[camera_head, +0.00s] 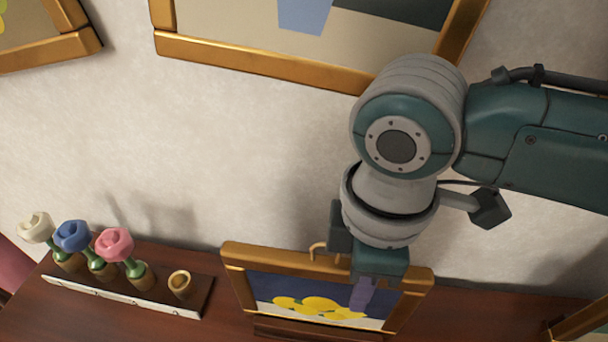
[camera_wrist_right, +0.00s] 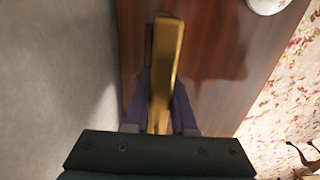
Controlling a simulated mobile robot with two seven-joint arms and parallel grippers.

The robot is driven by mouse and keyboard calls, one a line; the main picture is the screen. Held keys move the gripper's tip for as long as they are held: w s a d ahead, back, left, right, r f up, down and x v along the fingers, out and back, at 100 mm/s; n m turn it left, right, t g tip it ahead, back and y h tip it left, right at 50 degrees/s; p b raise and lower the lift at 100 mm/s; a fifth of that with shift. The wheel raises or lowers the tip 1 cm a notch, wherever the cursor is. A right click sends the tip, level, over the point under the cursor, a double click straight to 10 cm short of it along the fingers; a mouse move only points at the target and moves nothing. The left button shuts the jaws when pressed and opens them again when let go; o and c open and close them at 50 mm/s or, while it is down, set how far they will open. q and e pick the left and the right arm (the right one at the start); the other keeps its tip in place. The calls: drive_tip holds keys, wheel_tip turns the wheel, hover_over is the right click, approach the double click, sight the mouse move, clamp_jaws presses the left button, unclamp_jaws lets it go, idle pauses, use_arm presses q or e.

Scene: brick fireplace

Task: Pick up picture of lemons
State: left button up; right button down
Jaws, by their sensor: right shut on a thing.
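The picture of lemons (camera_head: 308,305) has a gold-brown frame and yellow lemons on a dark blue and white ground. It stands nearly upright at the wall, over the wooden surface, in the head view. My right gripper (camera_head: 362,294) comes down over its top edge from the right and is shut on the frame. In the right wrist view the frame's edge (camera_wrist_right: 165,70) runs between the two purple fingers (camera_wrist_right: 162,100). Whether its bottom touches the wood cannot be told. My left gripper is not in view.
A tray (camera_head: 125,299) with white, blue and pink flowers and an empty cup (camera_head: 180,284) is left of the picture. A large framed picture (camera_head: 300,72) hangs above. Another frame (camera_head: 582,322) is at the lower right. A white round object (camera_wrist_right: 268,4) is on the wood.

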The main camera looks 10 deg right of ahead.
drive_tip(key=shift+r, duration=0.1)
wheel_tip(320, 180, up, 20)
drive_tip(key=p, duration=0.3)
idle(0.3)
drive_tip(key=shift+d, duration=0.1)
idle(1.0)
